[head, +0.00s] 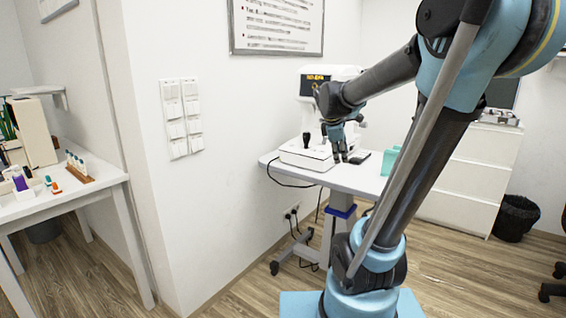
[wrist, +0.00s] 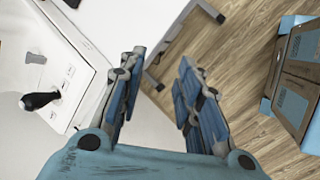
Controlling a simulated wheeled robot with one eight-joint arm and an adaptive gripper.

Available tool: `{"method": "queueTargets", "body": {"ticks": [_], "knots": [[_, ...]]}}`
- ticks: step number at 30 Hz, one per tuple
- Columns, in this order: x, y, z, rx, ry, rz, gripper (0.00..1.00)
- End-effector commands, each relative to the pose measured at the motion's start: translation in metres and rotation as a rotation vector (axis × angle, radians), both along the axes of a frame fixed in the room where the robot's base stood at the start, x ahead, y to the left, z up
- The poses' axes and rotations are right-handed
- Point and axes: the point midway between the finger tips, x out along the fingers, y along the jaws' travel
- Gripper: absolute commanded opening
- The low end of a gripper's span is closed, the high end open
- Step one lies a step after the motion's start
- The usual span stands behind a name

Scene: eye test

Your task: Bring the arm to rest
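My arm reaches from its blue base up and over to the white table (head: 365,183). My gripper (head: 340,154) hangs with its fingers downward at the front of the white eye-test machine (head: 328,75). In the head view I cannot tell whether it touches the machine or the table. In the wrist view my gripper (wrist: 158,72) has its two blue-grey fingers well apart, with nothing between them. The machine's base (wrist: 62,75) and its black joystick (wrist: 40,100) lie left of the fingers there.
A dark flat object (head: 359,156) and a teal box (head: 389,162) are on the table right of my gripper. A white drawer cabinet (head: 470,180) and black bin (head: 515,216) stand behind my arm. Another table (head: 75,198) with small bottles is at left. Wooden floor between is mostly clear.

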Motion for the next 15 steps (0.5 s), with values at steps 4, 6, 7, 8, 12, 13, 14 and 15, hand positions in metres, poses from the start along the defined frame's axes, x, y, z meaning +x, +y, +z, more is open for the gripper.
{"method": "queueTargets", "body": {"ticks": [4,6,7,8,12,13,14,15], "knots": [[-0.052,-0.004,-0.022,0.126,-0.019,-0.2,0.32],[-0.074,-0.005,-0.033,0.185,-0.026,-0.296,0.32],[-0.084,-0.005,-0.038,0.209,-0.029,-0.337,0.32],[-0.093,-0.004,-0.043,0.233,-0.03,-0.377,0.32],[-0.136,-0.002,-0.068,0.342,-0.038,-0.574,0.32],[-0.145,-0.001,-0.074,0.364,-0.039,-0.616,0.32],[-0.154,0.0,-0.079,0.384,-0.04,-0.658,0.32],[-0.165,0.001,-0.087,0.414,-0.04,-0.716,0.32]]}}
